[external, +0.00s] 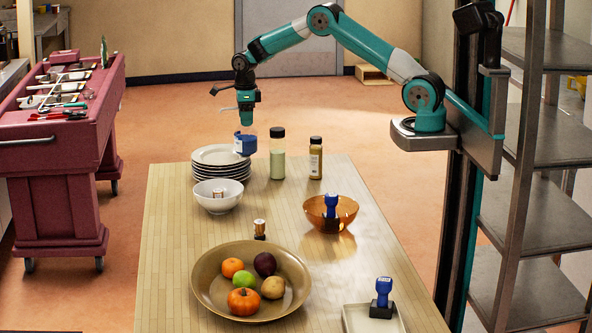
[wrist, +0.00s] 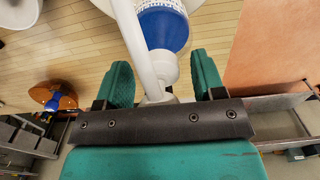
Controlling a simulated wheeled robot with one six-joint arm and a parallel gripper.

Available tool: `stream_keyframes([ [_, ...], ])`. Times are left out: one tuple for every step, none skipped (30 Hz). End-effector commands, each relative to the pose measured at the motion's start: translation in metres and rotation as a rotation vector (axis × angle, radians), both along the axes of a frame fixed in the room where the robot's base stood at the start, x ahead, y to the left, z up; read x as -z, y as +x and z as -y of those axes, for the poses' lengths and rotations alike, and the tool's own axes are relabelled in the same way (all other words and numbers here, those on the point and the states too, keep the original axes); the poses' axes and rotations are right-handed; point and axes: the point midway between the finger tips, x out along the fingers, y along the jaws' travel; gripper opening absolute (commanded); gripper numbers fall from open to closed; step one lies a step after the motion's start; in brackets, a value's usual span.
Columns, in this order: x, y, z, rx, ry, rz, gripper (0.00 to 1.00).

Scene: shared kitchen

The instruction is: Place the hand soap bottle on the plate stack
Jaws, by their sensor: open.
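The hand soap bottle (external: 246,147), blue and white with a pale pump top, is directly below my gripper (external: 246,116) in the external view. It overlaps the right rim of the plate stack (external: 221,173); whether its base rests on the plates or is in the air is unclear. In the wrist view the blue and white bottle (wrist: 163,28) lies ahead of my gripper (wrist: 160,82), with its white pump neck between the two teal fingers. The fingers are open, with a gap beside the neck.
A pale green bottle (external: 277,160) and a brown bottle (external: 315,162) stand right of the stack. A white bowl (external: 217,203) is close in front. An amber bowl (external: 347,211) and a fruit bowl (external: 205,295) stand nearer. The table's left edge is clear.

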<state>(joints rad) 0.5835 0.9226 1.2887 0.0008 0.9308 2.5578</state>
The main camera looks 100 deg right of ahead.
Motion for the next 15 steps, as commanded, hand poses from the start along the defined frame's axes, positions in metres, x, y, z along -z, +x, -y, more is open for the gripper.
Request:
stream_keyframes([
  [-0.004, 0.001, 0.0, 0.0, -0.001, 0.002, 0.63],
  [-0.006, 0.001, 0.0, 0.0, -0.002, 0.003, 0.63],
  [-0.011, 0.001, 0.001, 0.0, -0.002, 0.003, 0.63],
  [-0.016, 0.001, 0.001, 0.0, -0.003, 0.004, 0.63],
  [-0.021, 0.001, 0.001, 0.0, -0.003, 0.005, 0.63],
  [-0.029, 0.001, 0.001, 0.0, -0.004, 0.005, 0.63],
  [-0.036, 0.001, 0.001, 0.0, -0.004, 0.006, 0.63],
  [-0.043, 0.001, 0.001, 0.0, -0.004, 0.006, 0.63],
  [-0.052, 0.001, 0.001, 0.0, -0.004, 0.006, 0.63],
  [-0.059, 0.001, 0.001, 0.0, -0.003, 0.005, 0.63],
  [-0.066, 0.001, 0.001, 0.0, -0.004, 0.006, 0.63],
  [-0.075, 0.001, 0.001, 0.0, -0.004, 0.006, 0.63],
  [-0.081, 0.001, 0.001, 0.0, -0.003, 0.005, 0.63],
  [-0.087, 0.001, 0.001, 0.0, -0.003, 0.005, 0.63],
  [-0.094, 0.001, 0.0, 0.0, -0.003, 0.004, 0.63],
])
